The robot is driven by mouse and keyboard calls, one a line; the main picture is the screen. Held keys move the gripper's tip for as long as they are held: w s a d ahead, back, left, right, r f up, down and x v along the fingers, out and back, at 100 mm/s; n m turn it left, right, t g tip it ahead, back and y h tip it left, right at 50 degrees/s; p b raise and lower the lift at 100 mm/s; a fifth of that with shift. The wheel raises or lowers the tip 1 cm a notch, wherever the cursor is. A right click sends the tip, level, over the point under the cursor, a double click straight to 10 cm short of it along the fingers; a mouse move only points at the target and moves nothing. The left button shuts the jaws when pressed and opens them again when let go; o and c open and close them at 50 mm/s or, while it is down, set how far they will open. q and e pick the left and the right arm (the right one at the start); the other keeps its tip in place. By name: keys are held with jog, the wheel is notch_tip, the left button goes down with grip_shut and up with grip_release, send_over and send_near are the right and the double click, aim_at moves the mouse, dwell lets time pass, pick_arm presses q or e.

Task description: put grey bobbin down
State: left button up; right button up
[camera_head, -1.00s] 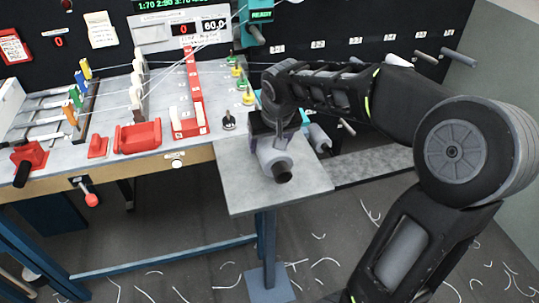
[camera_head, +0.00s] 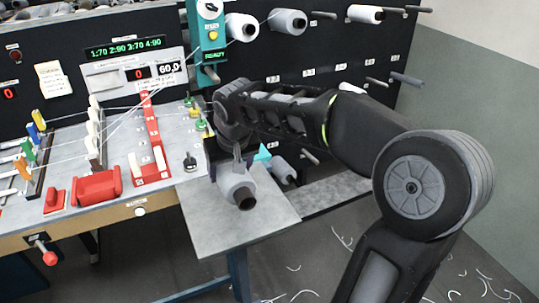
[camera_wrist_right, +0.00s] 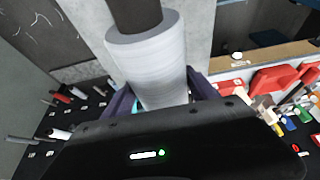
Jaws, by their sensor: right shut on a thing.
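The grey bobbin (camera_head: 236,186), a light grey spool with a dark core end, is in my right gripper (camera_head: 238,160), over the small grey side table (camera_head: 215,232). The core end points toward the head camera. In the right wrist view the bobbin (camera_wrist_right: 150,62) sits between the purple fingers (camera_wrist_right: 122,102), its dark core toward the top edge. I cannot tell whether the bobbin touches the table top. My left gripper is not in view.
Another grey bobbin (camera_head: 284,171) is on a peg just behind. The loom bench with a red block (camera_head: 98,188) lies left. A black rack with pegs and bobbins (camera_head: 290,22) stands behind. The side table's front part is bare.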

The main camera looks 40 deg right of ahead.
jog(key=w+a+f+n, duration=0.2)
jog(key=a+f, duration=0.2)
jog(key=a, duration=0.4)
jog(key=w+a+f+n+y, duration=0.1)
jog(key=w+a+f, duration=0.2)
jog(key=a, duration=0.6)
jog(key=shift+f+n, duration=0.4)
jog(key=shift+f, duration=0.1)
